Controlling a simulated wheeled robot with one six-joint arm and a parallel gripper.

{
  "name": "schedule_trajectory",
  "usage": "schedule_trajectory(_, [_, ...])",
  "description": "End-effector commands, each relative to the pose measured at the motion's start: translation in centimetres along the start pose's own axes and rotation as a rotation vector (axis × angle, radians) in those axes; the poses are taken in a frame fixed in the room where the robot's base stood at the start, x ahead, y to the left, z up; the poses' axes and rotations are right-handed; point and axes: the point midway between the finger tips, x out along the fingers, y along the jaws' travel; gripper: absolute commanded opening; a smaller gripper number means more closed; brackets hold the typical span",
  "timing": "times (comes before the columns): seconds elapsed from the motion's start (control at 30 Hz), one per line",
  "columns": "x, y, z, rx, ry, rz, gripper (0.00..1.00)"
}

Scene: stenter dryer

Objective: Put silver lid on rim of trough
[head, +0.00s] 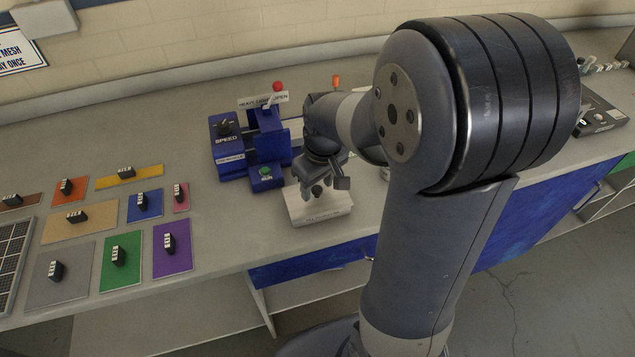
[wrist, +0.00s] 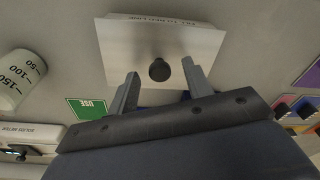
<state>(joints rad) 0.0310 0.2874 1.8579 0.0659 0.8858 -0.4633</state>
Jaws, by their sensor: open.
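The silver lid (wrist: 125,55) is a flat, pale rectangular plate with a round black knob (wrist: 158,70) in its middle. In the head view the lid (head: 300,204) lies on top of a low white trough (head: 325,217) near the bench's front edge. The trough's lettered wall (wrist: 180,20) shows along the lid's far side in the wrist view. The lid hides the trough's inside, and I cannot tell whether it sits fully on the rim. My gripper (wrist: 160,69) is open, its fingers on either side of the knob with gaps; it also shows above the lid (head: 318,186).
A blue machine with a SPEED dial (head: 226,128) stands behind and left of the trough. Coloured swatches with black clips, such as the purple one (head: 172,255), lie at left.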

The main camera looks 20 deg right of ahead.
Motion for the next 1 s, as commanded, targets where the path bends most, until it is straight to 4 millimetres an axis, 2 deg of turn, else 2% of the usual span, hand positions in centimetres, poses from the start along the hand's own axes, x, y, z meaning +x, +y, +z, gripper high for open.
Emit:
schedule_trajectory(0.17, [-0.2,0.0,0.0,0.0,0.001,0.0,0.48])
schedule_trajectory(0.27, [-1.2,0.0,-0.1,0.0,0.004,0.002,0.48])
schedule_trajectory(0.7, [-9.3,0.0,-0.1,0.0,0.003,0.002,0.48])
schedule_trajectory(0.83, [-10.5,0.0,0.0,0.0,0.002,0.001,0.48])
schedule_trajectory(1.0, [-10.8,0.0,0.0,0.0,0.0,0.0,0.48])
